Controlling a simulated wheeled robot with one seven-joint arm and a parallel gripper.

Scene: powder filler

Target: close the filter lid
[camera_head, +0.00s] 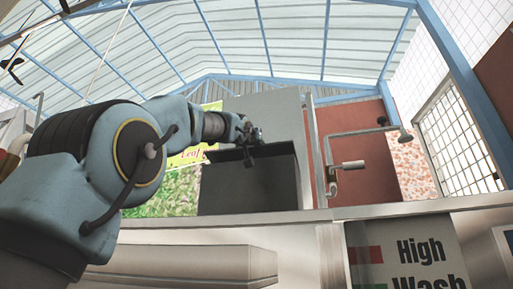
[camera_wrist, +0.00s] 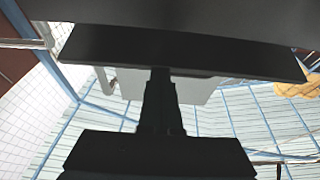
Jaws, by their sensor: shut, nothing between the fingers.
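The dark grey filter box (camera_head: 255,188) stands on the pale counter in the head view. My gripper (camera_head: 249,150) is at the lid, above the box. In the wrist view the lid (camera_wrist: 190,52) is a wide dark slab across the upper part. My shut, empty fingers (camera_wrist: 160,78) end at its near edge; whether they touch it is unclear. The box inside is hidden.
A metal pipe with a shower-like head (camera_head: 362,136) stands right of the box. The counter edge (camera_head: 430,204) runs across the front, above a High Wash sign (camera_head: 420,255). A green and yellow poster (camera_head: 165,190) is behind my arm.

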